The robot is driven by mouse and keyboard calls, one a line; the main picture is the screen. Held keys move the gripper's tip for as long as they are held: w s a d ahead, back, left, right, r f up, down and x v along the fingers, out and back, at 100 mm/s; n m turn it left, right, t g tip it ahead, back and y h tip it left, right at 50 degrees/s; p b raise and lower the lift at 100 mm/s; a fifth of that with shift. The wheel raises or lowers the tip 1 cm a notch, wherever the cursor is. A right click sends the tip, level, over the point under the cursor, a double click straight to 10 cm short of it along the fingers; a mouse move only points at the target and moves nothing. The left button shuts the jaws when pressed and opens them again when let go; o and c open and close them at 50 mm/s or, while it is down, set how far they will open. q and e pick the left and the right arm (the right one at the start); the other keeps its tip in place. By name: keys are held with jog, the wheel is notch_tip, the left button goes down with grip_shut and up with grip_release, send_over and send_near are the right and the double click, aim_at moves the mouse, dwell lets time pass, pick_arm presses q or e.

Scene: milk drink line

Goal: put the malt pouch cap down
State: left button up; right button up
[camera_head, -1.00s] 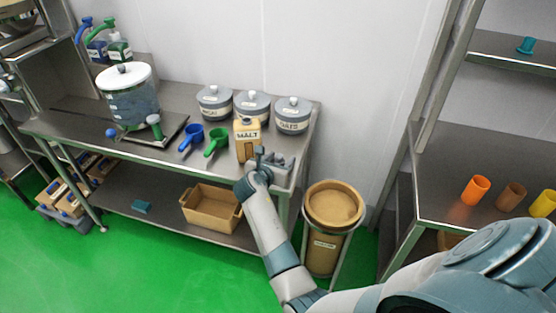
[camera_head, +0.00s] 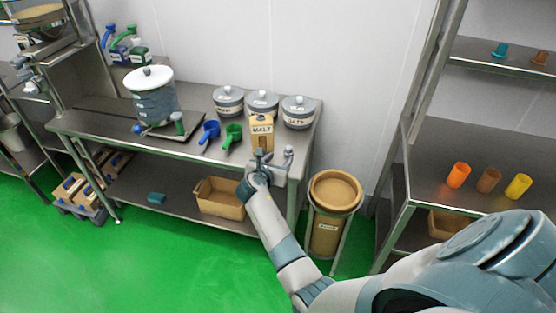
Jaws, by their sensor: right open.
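The malt pouch (camera_head: 262,134), tan with a MALT label, stands upright on the steel table (camera_head: 92,124) near its right end. My right gripper (camera_head: 272,155) is at the table's front edge, just in front of the pouch, and is open. The malt pouch cap cannot be made out; it may be hidden by my gripper or too small to see. My left gripper is not in view.
Blue (camera_head: 210,131) and green (camera_head: 232,137) scoops lie left of the pouch. Lidded grey tubs, including one labelled OATS (camera_head: 298,112), stand behind it. A large white-lidded container (camera_head: 152,97) stands further left. A brown bin (camera_head: 334,193) stands right of the table.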

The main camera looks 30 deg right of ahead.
jog(key=shift+d+f, duration=0.1)
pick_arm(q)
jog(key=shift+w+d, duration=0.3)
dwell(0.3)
